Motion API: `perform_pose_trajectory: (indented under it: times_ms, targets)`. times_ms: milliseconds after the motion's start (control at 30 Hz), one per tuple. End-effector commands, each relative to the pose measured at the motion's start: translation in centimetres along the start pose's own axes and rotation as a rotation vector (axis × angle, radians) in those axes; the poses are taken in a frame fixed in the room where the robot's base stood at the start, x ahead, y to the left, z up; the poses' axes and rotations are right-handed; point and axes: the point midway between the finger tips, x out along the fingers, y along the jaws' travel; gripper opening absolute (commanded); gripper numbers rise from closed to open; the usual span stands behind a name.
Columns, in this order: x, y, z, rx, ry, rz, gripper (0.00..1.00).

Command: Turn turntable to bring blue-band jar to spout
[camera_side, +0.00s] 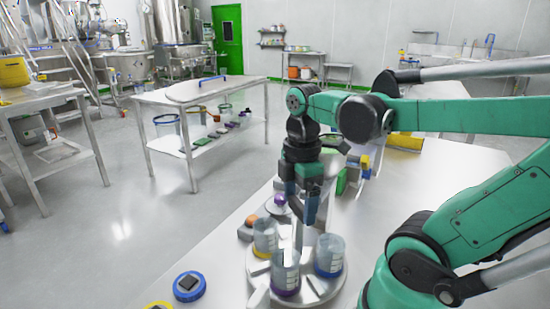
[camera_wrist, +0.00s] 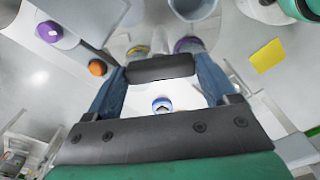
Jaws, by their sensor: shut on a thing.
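The round pale turntable (camera_side: 318,290) stands on the white bench and bears clear jars. The blue-band jar (camera_side: 329,252) stands upright on its right side. The purple-band jar (camera_side: 286,268) is at the front and the yellow-band jar (camera_side: 265,236) is at the left rear. My gripper (camera_side: 303,212) points down over the turntable's middle. It is shut at the top of a pale upright post (camera_side: 298,236) among the jars; the exact contact is hidden. The wrist view shows my gripper's blue fingers (camera_wrist: 160,85) and part of a purple-band jar (camera_wrist: 190,45). I cannot make out the spout clearly.
A blue-rimmed disc (camera_side: 189,286) lies on the bench at front left. An orange knob (camera_side: 252,221) and a purple-knobbed item (camera_side: 279,204) are close behind the turntable. A yellow square (camera_wrist: 267,55) shows in the wrist view. A steel table (camera_side: 200,92) stands further back.

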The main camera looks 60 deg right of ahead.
Motion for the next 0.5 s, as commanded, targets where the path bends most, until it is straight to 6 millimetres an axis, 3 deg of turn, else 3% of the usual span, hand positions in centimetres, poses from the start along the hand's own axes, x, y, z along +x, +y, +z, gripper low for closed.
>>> perform_pose_trajectory:
  times_ms: [500]
  targets:
    - [-0.07,0.03,0.06,-0.256,-0.002,-0.001,0.0]
